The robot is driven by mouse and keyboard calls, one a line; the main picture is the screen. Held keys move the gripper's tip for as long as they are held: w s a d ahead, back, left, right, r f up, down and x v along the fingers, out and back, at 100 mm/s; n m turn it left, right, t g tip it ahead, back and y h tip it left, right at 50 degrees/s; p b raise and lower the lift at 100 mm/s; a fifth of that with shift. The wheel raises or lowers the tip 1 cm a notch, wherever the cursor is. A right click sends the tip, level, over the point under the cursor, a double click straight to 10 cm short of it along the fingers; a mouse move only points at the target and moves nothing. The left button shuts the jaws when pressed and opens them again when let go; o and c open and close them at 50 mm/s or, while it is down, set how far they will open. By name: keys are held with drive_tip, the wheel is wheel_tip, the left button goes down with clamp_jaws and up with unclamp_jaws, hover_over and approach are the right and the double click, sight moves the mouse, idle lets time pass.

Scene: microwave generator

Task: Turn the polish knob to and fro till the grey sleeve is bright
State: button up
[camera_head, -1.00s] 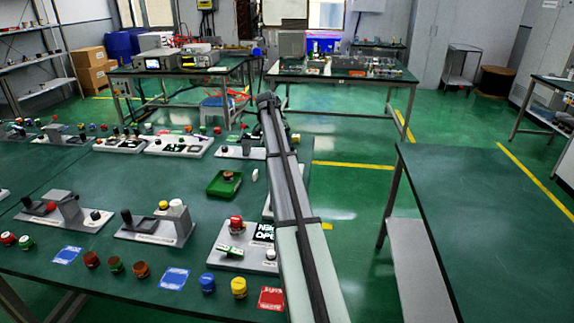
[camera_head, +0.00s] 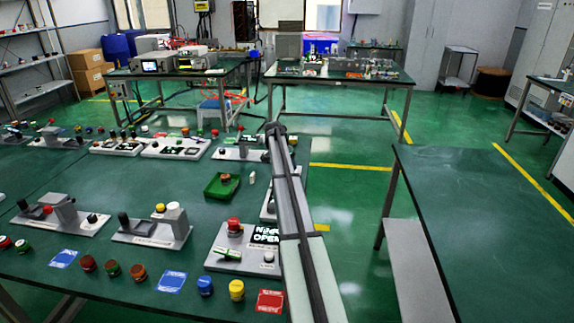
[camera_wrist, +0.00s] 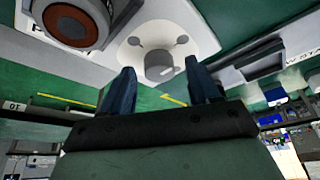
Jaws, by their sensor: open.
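In the wrist view my gripper (camera_wrist: 160,80) shows two dark blue fingers spread apart, with nothing held between them. Just beyond the fingertips is a short grey cylinder (camera_wrist: 159,66) on a white rounded plate. I cannot tell for sure which part is the polish knob or which is the grey sleeve. In the head view my arm reaches forward over the right edge of the bench, and the gripper's fingers do not show.
Part of a station is hidden behind my arm. A bare green table (camera_head: 480,210) stands at the right, with open floor between.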

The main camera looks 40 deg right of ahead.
drive_tip(key=shift+f, duration=0.1)
drive_tip(key=shift+c, duration=0.2)
drive_tip(key=c, duration=1)
drive_tip(key=shift+n, duration=0.4)
drive_tip(key=n+t, duration=0.1)
drive_tip(key=n, duration=0.1)
drive_tip(key=n+t+y, duration=0.1)
drive_tip(key=n, duration=0.2)
drive_tip(key=shift+s+d, duration=0.1)
drive_tip(key=shift+s, duration=0.05)
drive_tip(key=n+y, duration=0.1)
drive_tip(key=n, duration=0.2)
drive_tip(key=n+t+y, duration=0.1)
drive_tip(key=n, duration=0.2)
drive_tip(key=shift+d+n+t, duration=0.1)
drive_tip(key=shift+n+t, duration=0.2)
drive_tip(key=shift+n, duration=0.1)
drive_tip(key=o, duration=1)
